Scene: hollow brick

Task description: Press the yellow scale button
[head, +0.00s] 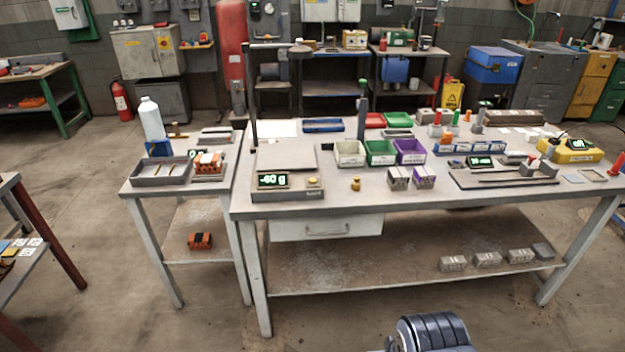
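A scale (264,191) stands at the front left of the large workbench. Its green display (274,180) appears to read -60 g. The yellow scale button (313,181) is at the right end of its front panel, beside the display. The weighing plate (285,157) behind the panel looks empty. A small brass weight (356,184) stands on the bench to the right of the scale, apart from it. My gripper is not in view, and nothing is seen touching the button.
A tall post (253,100) rises behind the scale. A side table (150,190) stands left. The bench edge before the scale is clear.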

